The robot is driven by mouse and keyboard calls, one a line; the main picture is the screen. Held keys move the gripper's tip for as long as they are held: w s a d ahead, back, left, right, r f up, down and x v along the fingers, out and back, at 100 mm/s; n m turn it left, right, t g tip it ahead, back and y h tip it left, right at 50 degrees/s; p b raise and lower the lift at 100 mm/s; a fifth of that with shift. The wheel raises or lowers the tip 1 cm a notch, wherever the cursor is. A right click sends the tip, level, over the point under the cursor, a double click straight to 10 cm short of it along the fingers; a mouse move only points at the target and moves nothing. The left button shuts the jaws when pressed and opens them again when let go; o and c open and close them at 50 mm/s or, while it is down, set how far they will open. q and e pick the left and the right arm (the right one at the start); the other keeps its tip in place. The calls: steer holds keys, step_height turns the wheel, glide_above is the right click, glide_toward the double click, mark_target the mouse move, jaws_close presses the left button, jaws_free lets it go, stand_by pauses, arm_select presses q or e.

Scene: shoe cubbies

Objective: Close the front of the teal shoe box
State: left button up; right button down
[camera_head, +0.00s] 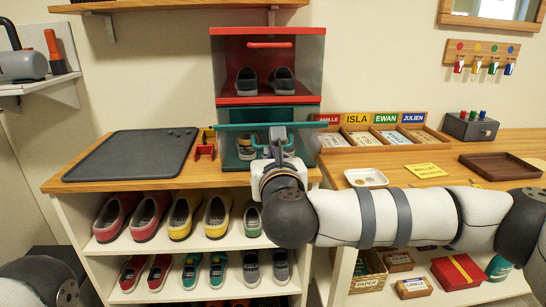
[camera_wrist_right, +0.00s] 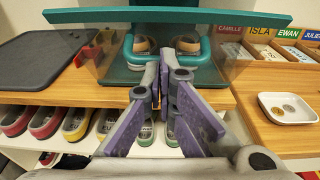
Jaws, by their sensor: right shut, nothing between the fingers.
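The teal shoe box (camera_head: 300,150) stands on the wooden top, under a red shoe box. Its clear front panel (camera_wrist_right: 85,50) stands partly open, with a wide teal edge strip (camera_head: 265,126) projecting out ahead of the box. A pair of shoes (camera_wrist_right: 187,45) shows inside. My right gripper (camera_head: 275,145) is in front of the box, just below that strip; its fingers (camera_wrist_right: 162,85) are shut and empty. I cannot tell whether the fingertips touch the panel. The gripper and wrist hide part of the box's lower front. My left gripper is out of view.
The red shoe box (camera_head: 268,90) sits on top, holding grey shoes. A dark mat (camera_head: 133,155) lies to the left, with a small red item (camera_head: 205,143) beside the teal box. A white dish (camera_head: 366,178) is to the right. Shoe shelves (camera_head: 160,245) lie below.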

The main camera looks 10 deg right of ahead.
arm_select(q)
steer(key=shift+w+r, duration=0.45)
arm_select(e)
steer(key=shift+w+r, duration=0.8)
steer(key=shift+w, duration=0.25)
steer(key=shift+w+r, duration=0.8)
steer(key=shift+w, duration=0.2)
